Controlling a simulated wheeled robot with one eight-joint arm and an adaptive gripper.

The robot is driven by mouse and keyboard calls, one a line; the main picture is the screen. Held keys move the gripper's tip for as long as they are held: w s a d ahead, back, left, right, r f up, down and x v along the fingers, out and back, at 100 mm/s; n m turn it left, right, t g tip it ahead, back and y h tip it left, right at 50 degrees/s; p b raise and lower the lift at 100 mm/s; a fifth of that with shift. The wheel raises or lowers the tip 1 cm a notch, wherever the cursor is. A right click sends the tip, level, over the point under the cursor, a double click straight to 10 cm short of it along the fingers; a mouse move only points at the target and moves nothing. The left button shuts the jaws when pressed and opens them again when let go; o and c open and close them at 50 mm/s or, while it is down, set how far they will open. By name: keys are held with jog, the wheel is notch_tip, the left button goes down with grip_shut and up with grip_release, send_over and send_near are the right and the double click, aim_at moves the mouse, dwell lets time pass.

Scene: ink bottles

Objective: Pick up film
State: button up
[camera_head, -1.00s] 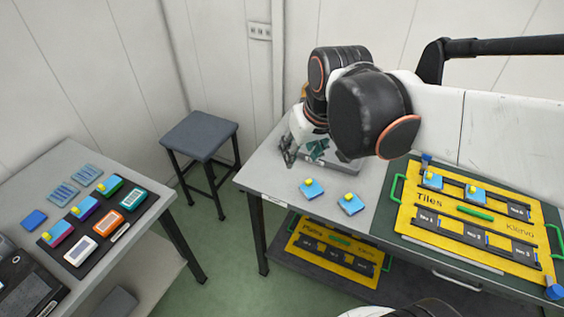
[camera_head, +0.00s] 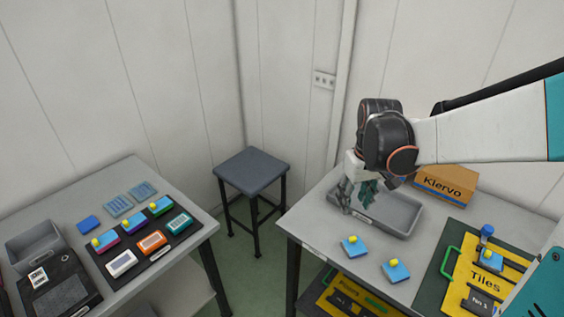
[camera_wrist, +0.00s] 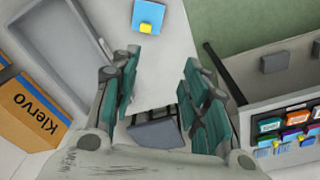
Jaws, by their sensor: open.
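Flat translucent blue striped pieces, which look like the film (camera_head: 118,205), lie side by side at the back of the left table (camera_head: 185,260). A second such piece (camera_head: 143,191) is to their right. My gripper (camera_head: 358,195) is over the grey tray on the right table, far from these pieces. Its teal-padded fingers are apart in the wrist view (camera_wrist: 160,75), with nothing held between them. Small blue striped patches (camera_wrist: 268,152) also show at the right of the wrist view, too small to make out well.
A grey stool (camera_head: 251,170) stands between the tables. The right table has a grey tray (camera_head: 405,232), a Klervo box (camera_head: 445,184), blue tiles with yellow knobs (camera_head: 355,246) and a yellow Tiles board (camera_head: 468,275). The left table holds a black rack (camera_head: 140,257) and a grey bin (camera_head: 35,248).

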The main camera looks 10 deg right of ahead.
notch_tip(320, 180, down, 3)
jog(key=d+g, duration=0.1)
jog(key=d, duration=0.2)
jog(key=b, duration=0.3)
send_over(354, 239)
jog(key=f, duration=0.8)
jog(key=shift+w+a+f, duration=0.2)
jog(key=shift+a+f, duration=0.05)
jog(key=f+b, duration=0.2)
jog(key=f, duration=0.3)
jog(key=shift+s+d+f+b, duration=0.1)
jog(key=shift+s+d+b, duration=0.15)
jog(key=shift+b, duration=0.15)
jog(key=c, duration=0.7)
